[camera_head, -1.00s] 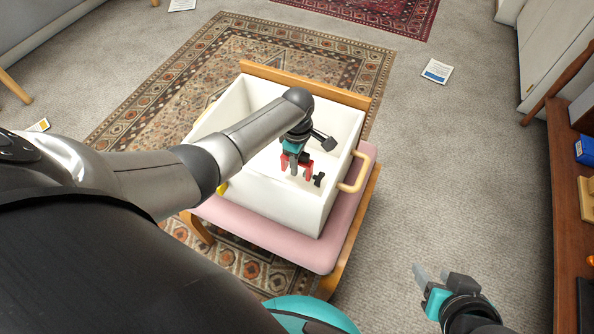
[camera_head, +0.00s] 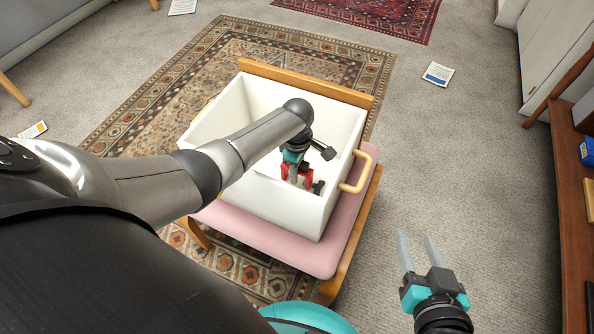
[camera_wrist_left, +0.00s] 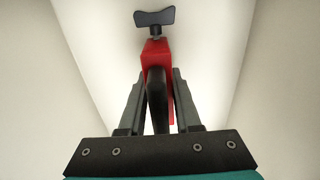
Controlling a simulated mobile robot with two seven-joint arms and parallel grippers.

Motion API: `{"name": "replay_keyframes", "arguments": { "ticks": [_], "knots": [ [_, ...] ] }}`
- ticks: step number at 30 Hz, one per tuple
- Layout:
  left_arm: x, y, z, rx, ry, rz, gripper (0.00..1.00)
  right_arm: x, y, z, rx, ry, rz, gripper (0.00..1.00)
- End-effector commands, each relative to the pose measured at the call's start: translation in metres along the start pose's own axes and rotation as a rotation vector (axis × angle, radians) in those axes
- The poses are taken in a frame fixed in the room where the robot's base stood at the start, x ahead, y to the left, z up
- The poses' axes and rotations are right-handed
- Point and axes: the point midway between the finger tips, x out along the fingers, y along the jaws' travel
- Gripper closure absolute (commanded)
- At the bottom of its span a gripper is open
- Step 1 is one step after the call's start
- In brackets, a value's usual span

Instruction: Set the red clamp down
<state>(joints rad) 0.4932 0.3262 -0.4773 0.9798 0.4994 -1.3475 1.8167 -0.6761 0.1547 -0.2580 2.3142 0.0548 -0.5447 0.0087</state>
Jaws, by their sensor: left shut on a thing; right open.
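The red clamp (camera_head: 308,178) is inside the white box (camera_head: 258,197), low near its front right corner. My left gripper (camera_head: 293,176) reaches down into the box and is shut on the clamp. In the left wrist view the red clamp (camera_wrist_left: 154,58) sits between the fingers (camera_wrist_left: 158,100), its dark butterfly handle pointing away. Whether the clamp touches the box floor cannot be told. My right gripper (camera_head: 419,252) is open and empty, over the carpet at the lower right.
The box has light wooden handles (camera_head: 356,172) and stands on a pink-cushioned wooden chair (camera_head: 265,243). A patterned rug (camera_head: 150,110) lies beneath. A wooden shelf (camera_head: 566,190) with items stands at the right. Open carpet lies between chair and shelf.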

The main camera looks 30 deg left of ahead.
Motion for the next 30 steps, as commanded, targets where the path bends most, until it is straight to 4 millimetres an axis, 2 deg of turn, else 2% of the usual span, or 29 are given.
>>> {"name": "replay_keyframes", "arguments": {
  "ticks": [7,8,15,23,30],
  "knots": [
    [0.0038,0.0009,0.0004,-0.001,-0.001,0.002,1.00,0.0009,-0.0020,-0.0009,0.003,0.023,-0.006,0.50],
    [0.0039,0.0004,0.0002,-0.001,-0.001,0.001,0.66,0.0008,-0.0025,-0.0011,0.003,0.026,-0.007,0.50],
    [0.0035,0.0002,0.0000,0.000,0.000,0.001,0.39,0.0007,-0.0025,-0.0008,0.003,0.022,-0.006,0.50],
    [0.0032,0.0002,-0.0002,0.000,0.000,0.000,0.38,0.0005,-0.0022,-0.0012,0.003,0.022,-0.006,0.50],
    [-0.0046,-0.0002,0.0000,0.000,0.000,-0.001,0.38,-0.0019,0.0039,0.0002,-0.005,-0.038,0.011,0.50]
  ]
}}
